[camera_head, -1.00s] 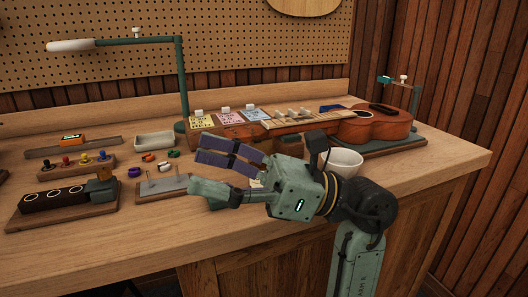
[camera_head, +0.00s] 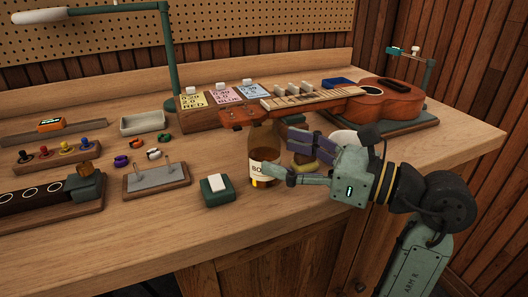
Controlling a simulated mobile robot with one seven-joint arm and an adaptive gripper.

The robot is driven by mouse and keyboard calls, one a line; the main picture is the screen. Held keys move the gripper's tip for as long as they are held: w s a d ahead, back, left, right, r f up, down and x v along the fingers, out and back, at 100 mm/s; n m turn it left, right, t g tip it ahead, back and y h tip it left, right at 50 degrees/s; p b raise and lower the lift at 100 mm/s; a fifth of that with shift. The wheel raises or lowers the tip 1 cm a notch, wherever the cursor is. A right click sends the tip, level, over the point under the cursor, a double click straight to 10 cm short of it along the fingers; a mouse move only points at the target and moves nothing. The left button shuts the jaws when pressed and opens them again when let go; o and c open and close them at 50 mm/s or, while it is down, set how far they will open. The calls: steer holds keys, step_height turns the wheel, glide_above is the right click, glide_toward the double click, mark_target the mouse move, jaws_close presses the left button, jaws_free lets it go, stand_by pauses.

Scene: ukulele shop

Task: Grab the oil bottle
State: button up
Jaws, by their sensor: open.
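The oil bottle (camera_head: 262,147) is amber glass with a pale label, standing upright on the workbench left of centre, near its front edge. My gripper (camera_head: 273,157) points left at the bottle with its fingers spread. The lower fingertip overlaps the bottle's label in the picture, and the upper finger ends just right of the bottle. I cannot tell whether either finger touches it. Part of the label is hidden behind the lower finger.
A small green block with a white top (camera_head: 217,189) stands close left of the bottle. A ukulele (camera_head: 383,104) lies behind on a stand, with coloured cards (camera_head: 225,92) beside it. A white bowl (camera_head: 343,138) is partly hidden behind my gripper. A grey plate with pegs (camera_head: 157,178) lies farther left.

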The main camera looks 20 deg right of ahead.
mark_target(279, 155)
steer(key=p+x, duration=0.1)
steer(key=x, duration=0.3)
steer(key=shift+a+f, duration=0.1)
steer(key=shift+a, duration=0.25)
steer(key=c, duration=1.4)
